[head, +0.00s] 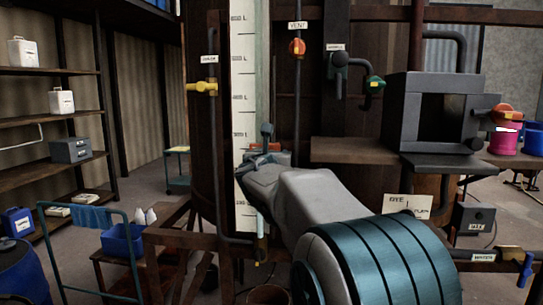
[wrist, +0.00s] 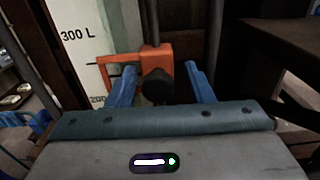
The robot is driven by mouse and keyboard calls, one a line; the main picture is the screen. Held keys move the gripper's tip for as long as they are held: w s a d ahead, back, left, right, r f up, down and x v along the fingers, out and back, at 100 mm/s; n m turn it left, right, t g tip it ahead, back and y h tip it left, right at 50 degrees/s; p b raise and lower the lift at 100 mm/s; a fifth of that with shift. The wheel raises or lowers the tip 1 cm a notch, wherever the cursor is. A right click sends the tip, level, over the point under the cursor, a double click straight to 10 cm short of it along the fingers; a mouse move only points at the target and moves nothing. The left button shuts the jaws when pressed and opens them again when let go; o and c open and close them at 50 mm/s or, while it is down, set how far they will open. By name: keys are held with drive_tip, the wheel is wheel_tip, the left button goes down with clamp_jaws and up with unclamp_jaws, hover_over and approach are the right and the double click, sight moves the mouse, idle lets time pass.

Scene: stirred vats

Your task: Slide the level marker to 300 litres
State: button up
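The level marker (wrist: 128,58) is an orange bracket with a black knob (wrist: 157,86), in the wrist view. Its thin dark pointer lies across the white scale (wrist: 84,50), below the 300 L label (wrist: 76,34) and above a partly hidden lower label. My gripper (wrist: 161,76) is open, its two blue fingers on either side of the knob, with a visible gap at the right finger; contact at the left finger is unclear.
A yellow-handled valve (head: 202,87) is left of the scale, and a red vent valve (head: 297,48) is to its right. A dark box (head: 430,85) stands on a brown shelf (head: 350,150) at right. A vertical rod (wrist: 153,20) rises above the marker.

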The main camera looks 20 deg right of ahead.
drive_tip(key=shift+a, duration=0.15)
drive_tip(key=shift+s+a, duration=0.1)
drive_tip(key=b+v, duration=0.3)
drive_tip(key=v, duration=1)
drive_tip(key=shift+s, duration=0.25)
